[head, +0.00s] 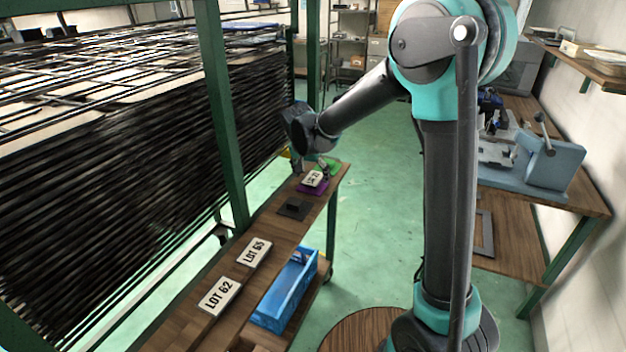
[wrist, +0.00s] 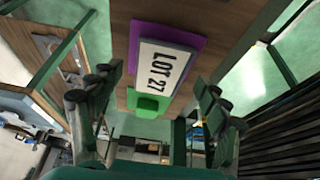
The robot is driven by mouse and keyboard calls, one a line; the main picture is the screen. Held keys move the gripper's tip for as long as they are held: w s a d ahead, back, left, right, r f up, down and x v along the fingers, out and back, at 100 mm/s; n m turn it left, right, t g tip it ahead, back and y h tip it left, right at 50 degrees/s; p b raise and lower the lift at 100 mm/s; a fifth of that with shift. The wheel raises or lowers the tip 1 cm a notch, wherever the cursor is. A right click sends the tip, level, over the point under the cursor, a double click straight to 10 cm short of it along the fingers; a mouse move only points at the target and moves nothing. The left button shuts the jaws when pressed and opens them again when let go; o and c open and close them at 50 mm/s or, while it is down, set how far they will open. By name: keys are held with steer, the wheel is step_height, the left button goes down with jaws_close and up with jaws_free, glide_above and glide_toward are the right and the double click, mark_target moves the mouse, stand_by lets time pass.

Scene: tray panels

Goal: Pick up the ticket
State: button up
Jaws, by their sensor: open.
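A white ticket (head: 313,179) lies on a purple plate (head: 306,190) near the far end of the wooden bench. In the wrist view the ticket (wrist: 161,70) reads "LOT 27", with the purple plate (wrist: 143,31) around it and a green block (wrist: 148,105) at one end. My gripper (head: 307,168) is above that end of the bench. In the wrist view my gripper (wrist: 152,95) is open and empty, with one finger on each side of the ticket in the picture. Whether the fingers touch anything cannot be told.
White cards reading "LOT 65" (head: 254,251) and "LOT 62" (head: 219,296) lie nearer along the bench. A dark square piece (head: 294,208) sits between them and the purple plate. A green-framed rack (head: 219,120) rises at left.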

steer(key=shift+f, duration=0.1)
steer(key=c, duration=1)
steer(key=shift+c, duration=0.2)
